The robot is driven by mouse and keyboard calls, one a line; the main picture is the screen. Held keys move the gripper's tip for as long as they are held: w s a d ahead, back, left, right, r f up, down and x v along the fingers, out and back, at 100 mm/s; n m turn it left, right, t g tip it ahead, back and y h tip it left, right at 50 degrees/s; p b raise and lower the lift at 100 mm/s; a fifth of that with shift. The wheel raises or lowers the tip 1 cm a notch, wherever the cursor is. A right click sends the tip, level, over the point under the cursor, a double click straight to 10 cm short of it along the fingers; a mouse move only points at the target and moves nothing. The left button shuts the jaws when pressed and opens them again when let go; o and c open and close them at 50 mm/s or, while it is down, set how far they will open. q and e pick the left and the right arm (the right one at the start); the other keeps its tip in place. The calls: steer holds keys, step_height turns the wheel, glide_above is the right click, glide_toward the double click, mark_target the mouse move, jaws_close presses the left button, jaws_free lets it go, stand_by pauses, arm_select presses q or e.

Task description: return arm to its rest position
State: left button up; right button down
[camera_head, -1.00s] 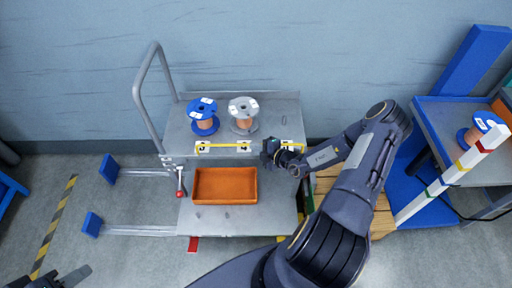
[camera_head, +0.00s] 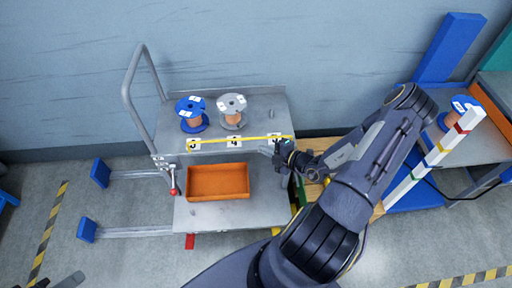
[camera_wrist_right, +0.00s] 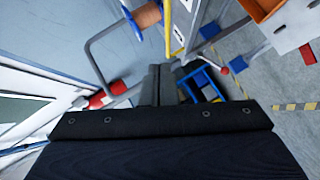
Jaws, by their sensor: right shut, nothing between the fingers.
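My right arm reaches in from the bottom right in the head view. Its gripper (camera_head: 272,150) is shut and empty, in front of the cart's upper shelf near its right end, just below the yellow bar (camera_head: 225,141). In the right wrist view the closed dark fingers (camera_wrist_right: 166,80) point up the picture with nothing between them. A dark part of my left gripper (camera_head: 66,281) shows at the bottom left edge of the head view; most of it is cut off.
The grey cart (camera_head: 262,103) holds a blue spool (camera_head: 192,114) and a grey spool (camera_head: 232,110) above, and an orange tray (camera_head: 217,181) below. A striped post (camera_head: 440,150) and a side table (camera_head: 487,143) stand at right. Floor at left is mostly clear.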

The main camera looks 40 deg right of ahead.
steer(key=shift+s+d+r, duration=0.1)
steer(key=shift+s+d, duration=0.1)
steer(key=shift+s, duration=0.1)
steer(key=s+a+r+n+g+y, duration=0.2)
steer(key=a+r+n+g+y, duration=0.15)
steer(key=a+r+n, duration=0.8)
steer(key=s+a+r+n+g+y, duration=0.2)
steer(key=a+r+n+g, duration=0.2)
steer(key=r+n, duration=0.9)
steer(key=s+r+n+h, duration=0.1)
steer(key=s+n+h, duration=0.2)
steer(key=n, duration=1.1)
steer(key=s+r+n+h, duration=0.2)
steer(key=s+n+h, duration=0.1)
steer(key=s+n, duration=0.7)
steer(key=n, duration=0.4)
steer(key=shift+s+a, duration=0.2)
steer(key=shift+s, duration=0.05)
steer(key=shift+g, duration=0.25)
